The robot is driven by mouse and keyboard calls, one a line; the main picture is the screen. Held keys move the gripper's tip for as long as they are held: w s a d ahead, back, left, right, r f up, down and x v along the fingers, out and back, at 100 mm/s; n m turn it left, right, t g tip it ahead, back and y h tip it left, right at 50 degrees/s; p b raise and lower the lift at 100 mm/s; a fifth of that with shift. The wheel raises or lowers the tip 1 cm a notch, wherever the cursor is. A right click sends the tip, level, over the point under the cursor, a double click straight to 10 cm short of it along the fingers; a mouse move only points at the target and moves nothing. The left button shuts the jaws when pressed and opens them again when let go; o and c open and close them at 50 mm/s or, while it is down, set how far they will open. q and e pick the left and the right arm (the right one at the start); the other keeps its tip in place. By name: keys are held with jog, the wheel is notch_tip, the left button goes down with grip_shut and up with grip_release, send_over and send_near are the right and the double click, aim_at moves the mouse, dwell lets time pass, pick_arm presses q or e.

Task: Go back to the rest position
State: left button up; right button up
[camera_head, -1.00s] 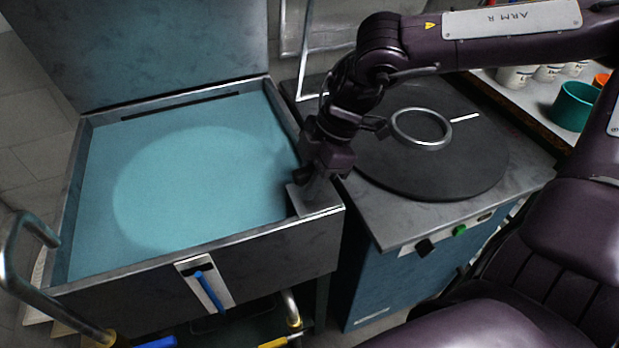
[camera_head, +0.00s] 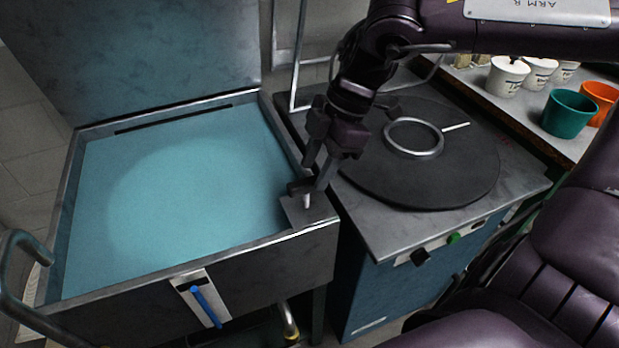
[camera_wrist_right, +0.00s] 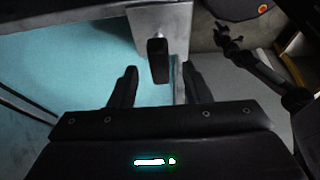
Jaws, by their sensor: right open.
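My right gripper (camera_head: 312,188) is open above the front right corner of the shallow blue-lined press box (camera_head: 185,285). Below its fingers, a short upright peg (camera_head: 307,201) stands on a grey corner plate (camera_head: 318,215). In the right wrist view, the open fingers (camera_wrist_right: 160,82) have a dark knob (camera_wrist_right: 158,62) between and slightly beyond them. I cannot tell whether they touch it.
A round dark plate (camera_head: 440,185) with a metal ring (camera_head: 388,142) sits on the cabinet to the right. White cups (camera_head: 507,77), a teal pot (camera_head: 568,114) and an orange pot (camera_head: 600,97) stand on the shelf behind. A curved metal handle (camera_head: 8,255) rises at the left edge.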

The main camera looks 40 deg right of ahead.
jog(key=shift+d+r, duration=0.15)
jog(key=shift+r, duration=0.25)
pick_arm(q)
jog(key=shift+w+d+r, duration=0.15)
jog(key=shift+w+d, duration=0.05)
jog(key=shift+w, duration=0.1)
